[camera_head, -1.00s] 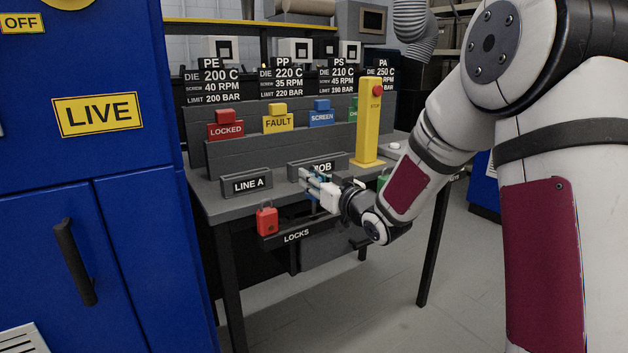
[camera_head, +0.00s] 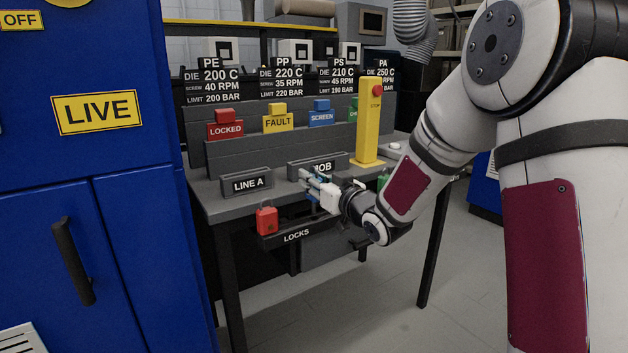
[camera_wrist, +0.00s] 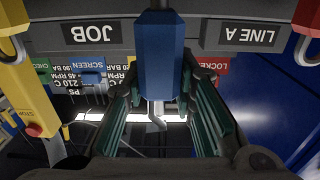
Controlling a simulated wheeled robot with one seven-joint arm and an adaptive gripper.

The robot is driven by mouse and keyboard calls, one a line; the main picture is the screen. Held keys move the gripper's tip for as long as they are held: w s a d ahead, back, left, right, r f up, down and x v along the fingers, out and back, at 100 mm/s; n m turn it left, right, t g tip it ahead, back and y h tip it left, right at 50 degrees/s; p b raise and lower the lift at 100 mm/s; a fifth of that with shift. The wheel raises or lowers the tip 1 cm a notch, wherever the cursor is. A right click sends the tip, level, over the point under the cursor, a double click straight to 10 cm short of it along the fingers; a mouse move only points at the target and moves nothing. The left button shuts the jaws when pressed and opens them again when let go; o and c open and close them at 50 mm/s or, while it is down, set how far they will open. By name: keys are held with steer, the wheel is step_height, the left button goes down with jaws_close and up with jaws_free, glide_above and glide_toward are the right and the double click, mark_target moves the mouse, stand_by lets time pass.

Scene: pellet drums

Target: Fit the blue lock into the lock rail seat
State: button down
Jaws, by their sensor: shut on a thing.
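The blue lock (camera_wrist: 159,55) sits between the two green-padded fingers of my gripper (camera_wrist: 161,88) in the wrist view, its body reaching past the fingertips. In the head view my gripper (camera_head: 318,188) is at the front edge of the bench, just above the lock rail (camera_head: 296,237) marked LOCKS. It is shut on the blue lock, which is mostly hidden there by the fingers. A red lock (camera_head: 266,220) hangs at the rail's left end. A green lock (camera_head: 383,180) shows partly behind my wrist. The seat under my gripper is hidden, and I cannot tell whether the lock touches it.
The LINE A plate (camera_head: 246,184) and the JOB plate (camera_head: 317,166) stand on the bench close behind my gripper. A yellow stop post (camera_head: 369,125) rises to the right. A blue cabinet (camera_head: 90,200) fills the left. Floor in front is clear.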

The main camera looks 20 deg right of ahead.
steer(key=shift+f+b, duration=2.1)
steer(key=shift+f, duration=0.2)
steer(key=c, duration=1.2)
jaws_free()
steer(key=shift+c, duration=0.2)
steer(key=shift+s, duration=0.1)
steer(key=v, duration=1.2)
steer(key=shift+r, duration=0.1)
